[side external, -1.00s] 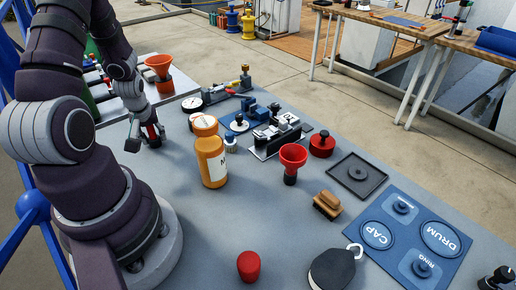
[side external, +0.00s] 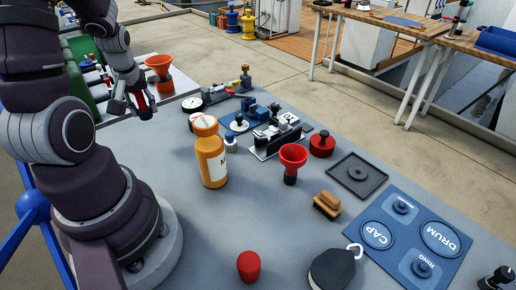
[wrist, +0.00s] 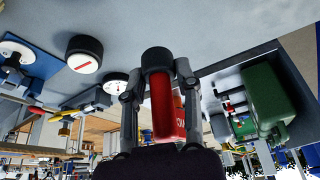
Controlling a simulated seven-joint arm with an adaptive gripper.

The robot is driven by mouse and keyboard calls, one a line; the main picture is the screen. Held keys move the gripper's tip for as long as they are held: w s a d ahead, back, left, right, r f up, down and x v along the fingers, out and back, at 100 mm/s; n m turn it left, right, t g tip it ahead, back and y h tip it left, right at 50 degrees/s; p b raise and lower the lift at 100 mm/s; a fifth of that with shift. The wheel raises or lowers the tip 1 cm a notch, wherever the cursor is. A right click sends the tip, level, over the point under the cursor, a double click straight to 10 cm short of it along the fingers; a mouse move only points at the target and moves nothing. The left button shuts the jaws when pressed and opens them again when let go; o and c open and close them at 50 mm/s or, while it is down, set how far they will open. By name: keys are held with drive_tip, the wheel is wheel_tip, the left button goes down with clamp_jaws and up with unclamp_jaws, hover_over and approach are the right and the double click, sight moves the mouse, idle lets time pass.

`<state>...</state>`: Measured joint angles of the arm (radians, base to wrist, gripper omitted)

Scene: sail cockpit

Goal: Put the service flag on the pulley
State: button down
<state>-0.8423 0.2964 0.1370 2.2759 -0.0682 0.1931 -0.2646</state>
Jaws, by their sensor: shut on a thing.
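My gripper (side external: 137,106) is shut on a red cylinder with a dark cap (wrist: 166,105), raised above the left part of the bench. In the wrist view the fingers (wrist: 156,82) lie on both sides of it. I cannot tell whether this cylinder is the service flag; no cloth flag is plain in either view. A white disc with a dark knob (side external: 238,123) sits on a blue plate at the middle back and may be the pulley. It also shows at the left of the wrist view (wrist: 14,52). The gripper is well to its left, apart from it.
An orange bottle (side external: 211,160) stands upright near the bench's middle. A round gauge (side external: 191,104), a metal fixture (side external: 277,137) and a red funnel (side external: 293,156) stand around. An orange funnel (side external: 159,68) stands behind the gripper.

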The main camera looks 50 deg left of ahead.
drive_tip(key=w+d+r+m+t+h, duration=0.2)
drive_tip(key=w+d+m+t+h, duration=0.1)
drive_tip(key=w+d+m, duration=1.2)
drive_tip(key=m+g+h, duration=0.2)
drive_tip(key=m+h, duration=0.3)
drive_tip(key=m, duration=0.4)
hover_over(336, 271)
drive_tip(key=a, duration=0.1)
drive_tip(key=shift+t, duration=0.3)
drive_tip(key=f, duration=0.7)
drive_tip(key=shift+s, duration=0.35)
drive_tip(key=shift+f, duration=0.1)
drive_tip(key=c, duration=0.8)
unclamp_jaws()
